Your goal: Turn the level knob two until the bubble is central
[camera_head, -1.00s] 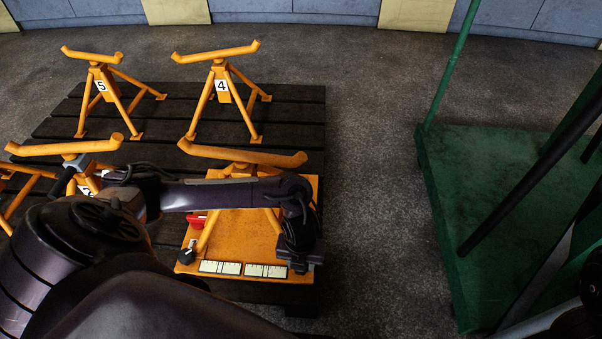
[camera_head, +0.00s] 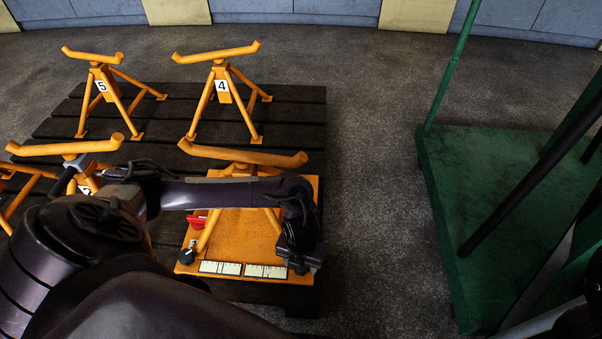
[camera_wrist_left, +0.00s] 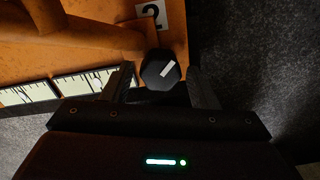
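Level knob two (camera_wrist_left: 161,69) is black with a white pointer mark and sits beside a "2" label (camera_wrist_left: 153,14) in the left wrist view. My left gripper (camera_wrist_left: 162,88) has one finger on each side of the knob, with dark gaps showing between fingers and knob, so it looks open around it. In the head view my left gripper (camera_head: 298,262) is over the plate's front right corner and hides the knob. Two white scaled level strips (camera_head: 220,267) (camera_head: 267,271) lie along the plate's front edge. My right gripper is not seen.
The orange plate (camera_head: 262,232) carries a yellow stand (camera_head: 245,156), a black knob (camera_head: 187,256) and a red part (camera_head: 197,221). Other yellow stands (camera_head: 222,88) (camera_head: 102,86) stand on the dark slatted pallet (camera_head: 300,108). A green trolley (camera_head: 500,180) is at right, with bare floor between.

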